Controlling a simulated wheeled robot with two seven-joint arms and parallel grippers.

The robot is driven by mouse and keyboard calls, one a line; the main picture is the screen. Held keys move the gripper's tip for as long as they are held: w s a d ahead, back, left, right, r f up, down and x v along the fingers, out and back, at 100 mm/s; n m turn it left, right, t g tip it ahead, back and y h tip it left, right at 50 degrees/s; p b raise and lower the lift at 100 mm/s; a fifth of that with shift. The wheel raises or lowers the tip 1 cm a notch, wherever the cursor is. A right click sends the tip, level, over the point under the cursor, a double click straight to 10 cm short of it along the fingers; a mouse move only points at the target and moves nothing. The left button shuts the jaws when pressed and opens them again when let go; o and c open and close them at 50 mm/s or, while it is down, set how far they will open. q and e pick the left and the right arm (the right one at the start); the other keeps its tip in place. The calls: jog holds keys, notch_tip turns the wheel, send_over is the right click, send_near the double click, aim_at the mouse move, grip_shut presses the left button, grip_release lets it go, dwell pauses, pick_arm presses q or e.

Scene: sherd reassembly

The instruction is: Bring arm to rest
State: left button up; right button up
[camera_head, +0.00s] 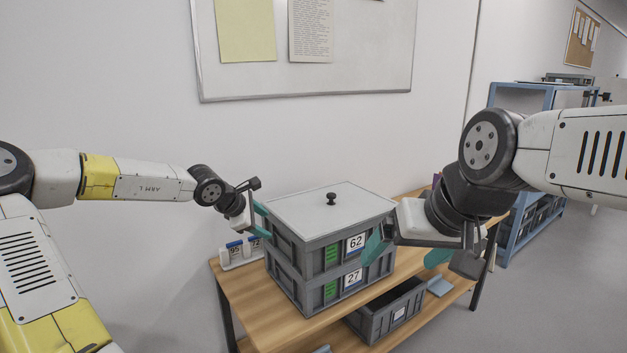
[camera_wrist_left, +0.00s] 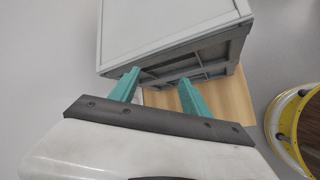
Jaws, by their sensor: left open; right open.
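Two grey crates are stacked on the wooden table (camera_head: 285,325). The upper crate (camera_head: 312,258), labelled 62, has a pale lid (camera_head: 300,212) with a black knob (camera_head: 331,198). The lower crate (camera_head: 318,296) is labelled 27. My left gripper (camera_head: 261,220) is at the left side of the stack, open and empty. In the left wrist view its teal fingers (camera_wrist_left: 158,85) are spread beside the crate's side wall; contact cannot be told. My right gripper (camera_head: 407,252) is open at the right of the stack, with one teal finger overlapping the crates' right face in the picture.
A small rack with cards numbered 95 and 72 (camera_head: 236,254) stands left of the stack. An open grey bin (camera_head: 372,325) sits on the lower shelf. A blue shelving unit (camera_head: 519,232) is at right. A whiteboard (camera_head: 350,50) hangs behind.

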aim_at(287, 221)
pick_arm(q)
jog(key=d+m, duration=0.1)
jog(key=d+r+m, duration=0.1)
jog(key=d+m, duration=0.1)
jog(key=d+r+m+t, duration=0.1)
jog(key=d, duration=0.1)
jog(key=shift+s+y, duration=0.3)
jog(key=s+d+r+m, duration=0.6)
jog(key=s+r+m, duration=0.1)
jog(key=s+m, duration=0.3)
jog(key=s+a+r+m, duration=0.1)
jog(key=s+a, duration=0.2)
jog(key=s, duration=0.5)
jog(key=s+a+r+m+g+y, duration=0.1)
jog(key=s+a+m, duration=0.1)
jog(key=s+a, duration=0.2)
jog(key=s+a+r+m+g+y, duration=0.1)
jog(key=s+a+r+m, duration=0.1)
jog(key=s, duration=0.9)
jog(key=shift+s+a, duration=0.35)
jog(key=shift+a, duration=0.5)
